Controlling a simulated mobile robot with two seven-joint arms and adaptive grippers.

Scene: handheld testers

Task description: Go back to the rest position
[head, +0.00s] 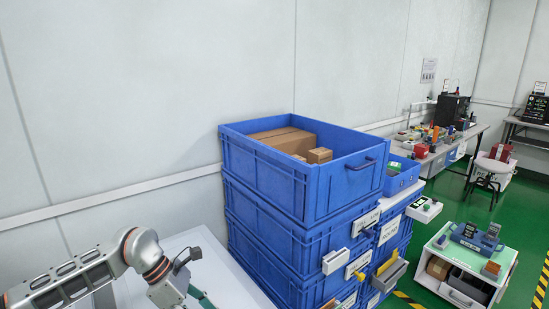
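My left arm comes in from the lower left, over a white table top (205,252). Its wrist points down to the right and is cut by the bottom edge. A small part of my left gripper (202,299) shows there as teal pieces, with the fingertips not clear, so I cannot tell if it is open or shut or holds anything. My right gripper is not in view.
Stacked blue crates (262,178) stand right of the white table, the top one holding cardboard boxes (284,139). A white cart (459,287) with handheld devices stands at lower right. A cluttered workbench (470,134) and a stool (493,165) are farther back. Green floor lies between.

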